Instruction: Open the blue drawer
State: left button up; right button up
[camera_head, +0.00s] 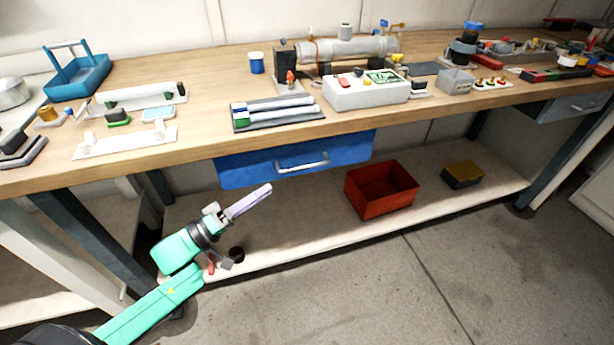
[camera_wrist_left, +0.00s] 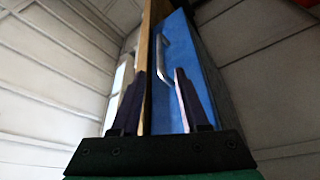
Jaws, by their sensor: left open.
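The blue drawer (camera_head: 245,170) hangs under the front edge of the wooden workbench and looks shut. Its silver handle (camera_head: 302,162) is a horizontal bar on the drawer front. My left gripper (camera_head: 267,188) is in front of the drawer, below and to the left of the handle, apart from it. In the left wrist view the drawer (camera_wrist_left: 203,85) is ahead, with the handle (camera_wrist_left: 168,60) beyond the two dark fingertips. The left gripper (camera_wrist_left: 160,80) is open with nothing between its fingers. My right gripper is not in view.
The workbench top (camera_head: 205,100) holds a white control box (camera_head: 365,95), a blue tool carrier (camera_head: 78,75) and a metal cylinder. On the lower shelf (camera_head: 300,215) stand a red bin (camera_head: 382,190) and a small yellow-topped box (camera_head: 462,175). The floor in front is clear.

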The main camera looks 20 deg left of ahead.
aim_at(301, 169)
pick_arm(q)
jog(key=x, duration=1.1)
jog(key=shift+b, duration=0.3)
grip_shut()
dwell(0.4)
